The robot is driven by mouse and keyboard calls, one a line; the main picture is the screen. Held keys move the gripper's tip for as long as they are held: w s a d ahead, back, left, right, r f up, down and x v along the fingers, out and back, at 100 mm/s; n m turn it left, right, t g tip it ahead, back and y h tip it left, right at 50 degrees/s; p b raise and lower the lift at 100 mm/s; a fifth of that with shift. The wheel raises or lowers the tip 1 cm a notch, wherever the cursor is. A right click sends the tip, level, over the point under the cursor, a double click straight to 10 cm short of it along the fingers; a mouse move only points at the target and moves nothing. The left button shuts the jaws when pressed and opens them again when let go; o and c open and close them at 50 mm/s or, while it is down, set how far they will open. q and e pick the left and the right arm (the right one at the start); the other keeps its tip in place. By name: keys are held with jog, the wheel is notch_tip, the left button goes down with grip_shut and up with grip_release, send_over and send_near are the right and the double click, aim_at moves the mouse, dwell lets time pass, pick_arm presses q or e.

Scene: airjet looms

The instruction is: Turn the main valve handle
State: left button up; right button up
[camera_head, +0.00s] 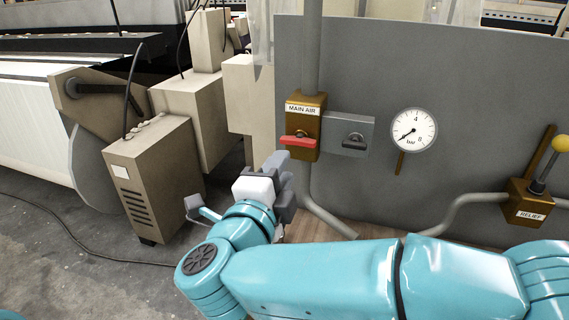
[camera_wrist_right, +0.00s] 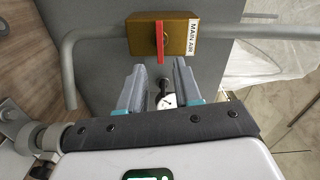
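The main air valve is a brown box (camera_head: 305,127) labelled MAIN AIR, on a grey panel. Its red handle (camera_head: 298,141) lies horizontal across the front in the head view. In the right wrist view the red handle (camera_wrist_right: 160,42) shows on the box (camera_wrist_right: 180,38), beyond the fingertips and roughly centred between them. My right gripper (camera_head: 281,168) is just below and left of the valve in the head view. In the right wrist view its two grey fingers (camera_wrist_right: 158,65) are apart with nothing between them, and the handle looks clear of them. My left gripper is out of view.
A grey box with a dark knob (camera_head: 352,137) sits right of the valve. A pressure gauge (camera_head: 414,129) is further right, and a relief valve (camera_head: 530,200) with a yellow-knobbed lever at far right. Grey pipes run along the panel (camera_head: 465,90). Beige cabinets (camera_head: 155,180) stand left.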

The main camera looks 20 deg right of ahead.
aim_at(296, 144)
jog(key=p+x, duration=0.2)
jog(key=x, duration=0.5)
jog(key=shift+w+d+r, duration=0.1)
jog(key=shift+w+d, duration=0.2)
jog(key=shift+w, duration=0.1)
grip_shut()
